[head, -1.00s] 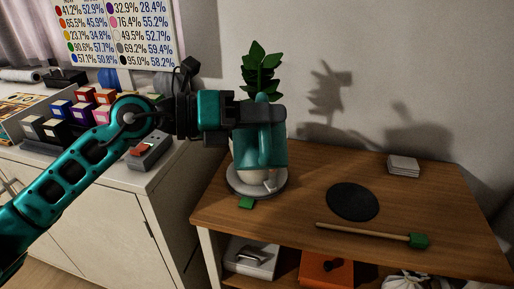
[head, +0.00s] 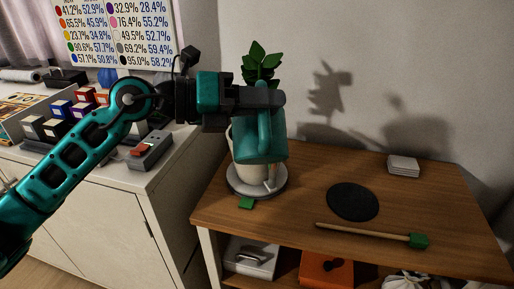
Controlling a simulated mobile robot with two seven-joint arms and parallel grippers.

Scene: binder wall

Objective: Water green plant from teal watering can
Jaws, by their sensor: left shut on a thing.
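The teal watering can (head: 264,138) is held in the air by my left gripper (head: 268,97), which is shut on it. The can is tilted and hangs in front of the plant's pot. The green plant (head: 262,64) shows its leaves above the gripper. Its white pot (head: 238,160) stands on a pale saucer (head: 245,189) on the wooden table and is partly hidden by the can. I cannot see whether water comes out. My right gripper is not in view.
A black round mat (head: 352,202) lies on the wooden table (head: 300,202). A stick with a green end (head: 372,235) lies in front of it. White coasters (head: 403,165) are stacked at the back right. A white cabinet (head: 100,200) with several coloured boxes stands at left.

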